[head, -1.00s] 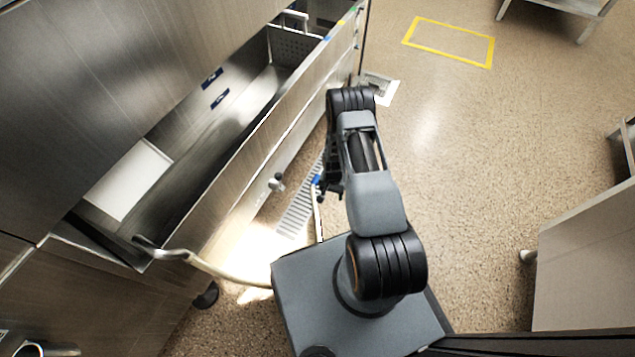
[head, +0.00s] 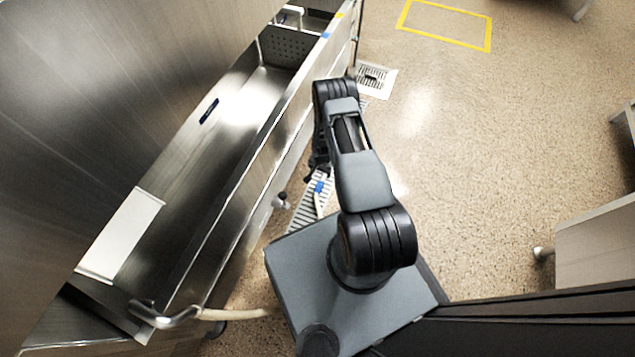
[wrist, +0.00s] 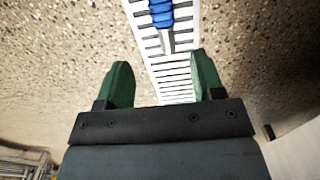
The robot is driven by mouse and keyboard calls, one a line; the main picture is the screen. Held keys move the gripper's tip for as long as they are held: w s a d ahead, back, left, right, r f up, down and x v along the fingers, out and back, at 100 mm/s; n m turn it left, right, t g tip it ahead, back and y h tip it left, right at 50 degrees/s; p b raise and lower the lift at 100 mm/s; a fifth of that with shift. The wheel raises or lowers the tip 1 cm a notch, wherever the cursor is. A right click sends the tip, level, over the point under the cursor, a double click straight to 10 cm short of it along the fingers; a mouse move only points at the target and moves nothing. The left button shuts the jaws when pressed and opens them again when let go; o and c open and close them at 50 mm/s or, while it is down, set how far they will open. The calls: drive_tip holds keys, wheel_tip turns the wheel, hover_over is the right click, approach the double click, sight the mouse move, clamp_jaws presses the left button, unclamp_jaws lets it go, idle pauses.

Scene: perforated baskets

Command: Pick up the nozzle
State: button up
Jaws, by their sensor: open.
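The nozzle looks to be the piece with a blue section (wrist: 161,12) and a grey end at the top of the wrist view. It lies over a slotted floor drain grate (wrist: 178,68), ahead of my fingers and apart from them. The blue part also shows in the head view (head: 319,187), with a pale length below it. My gripper (wrist: 163,80) has two green fingers spread wide with nothing between them. In the head view, my gripper is a dark shape, partly hidden beside my arm, just above the blue part.
A long steel trough (head: 215,165) runs along the left, with a perforated panel (head: 285,47) at its far end. A pale hose (head: 235,313) joins a metal fitting at the trough's near corner. A square drain (head: 374,79) lies beyond my arm. Open speckled floor is on the right.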

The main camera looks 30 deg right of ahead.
drive_tip(key=b, duration=0.2)
hover_over(320, 184)
wheel_tip(320, 184, down, 6)
drive_tip(key=shift+w+d, duration=0.1)
drive_tip(key=shift+f+b, duration=1.75)
drive_tip(key=shift+f, duration=0.85)
drive_tip(key=c, duration=1.1)
drive_tip(key=shift+r, duration=0.2)
